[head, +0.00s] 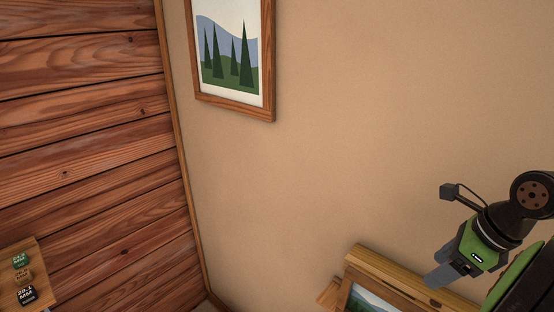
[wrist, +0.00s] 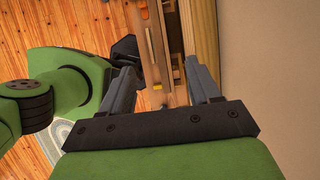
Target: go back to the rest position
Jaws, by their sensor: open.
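My gripper (head: 450,276) is at the lower right of the head view, in front of the tan wall and near a wooden-framed piece (head: 379,298) at the bottom edge. In the wrist view my gripper (wrist: 168,88) shows two grey fingers spread apart, with nothing between them. Beyond the fingers is a narrow wooden piece of furniture (wrist: 159,45) against the wall. I cannot tell the exact distance from the fingers to it.
A framed picture (head: 230,50) of trees hangs on the tan wall (head: 330,150). Plank wall (head: 90,130) fills the left. A small wooden surface (head: 38,262) at lower left holds small labelled blocks (head: 24,276). Plank floor (wrist: 60,20) and a rug (wrist: 62,130) show in the wrist view.

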